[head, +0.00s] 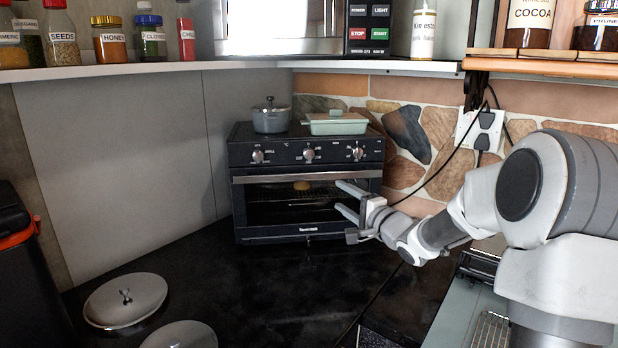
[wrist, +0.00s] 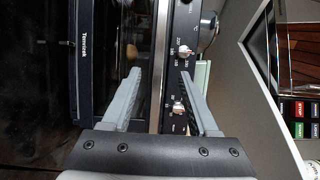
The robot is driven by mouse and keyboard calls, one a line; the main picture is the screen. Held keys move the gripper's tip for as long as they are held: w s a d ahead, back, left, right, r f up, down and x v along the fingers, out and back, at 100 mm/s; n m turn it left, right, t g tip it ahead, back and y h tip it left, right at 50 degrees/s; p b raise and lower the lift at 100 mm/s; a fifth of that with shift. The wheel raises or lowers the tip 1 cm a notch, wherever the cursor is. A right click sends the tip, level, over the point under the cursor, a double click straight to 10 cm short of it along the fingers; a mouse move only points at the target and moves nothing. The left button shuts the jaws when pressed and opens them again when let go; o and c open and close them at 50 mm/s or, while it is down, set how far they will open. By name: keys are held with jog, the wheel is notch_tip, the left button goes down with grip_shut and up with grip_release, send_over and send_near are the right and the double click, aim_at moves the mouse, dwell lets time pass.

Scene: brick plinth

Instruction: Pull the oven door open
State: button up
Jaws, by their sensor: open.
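The black toaster oven (head: 308,185) stands on the dark counter, its glass door (head: 290,205) upright and apparently shut. A metal handle bar (head: 285,178) runs across the door's top edge. In the wrist view the oven is turned sideways and the handle (wrist: 159,60) runs upright between the finger lines. My gripper (head: 342,197) is open and empty before the right part of the door; in the head view its fingers appear just below the handle. The fingers also show in the wrist view (wrist: 160,75). I cannot tell whether they touch the oven.
A grey pot (head: 270,117) and a pale green dish (head: 337,123) sit on the oven. Pot lids (head: 126,300) lie on the counter at the front left. A shelf (head: 130,70) with jars runs above. Counter in front of the oven is clear.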

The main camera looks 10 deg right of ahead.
aim_at(310, 177)
jog(key=x, duration=1.6)
jog(key=shift+w+b, duration=0.1)
jog(key=shift+b, duration=0.25)
jog(key=shift+c, duration=0.3)
grip_shut()
dwell(0.4)
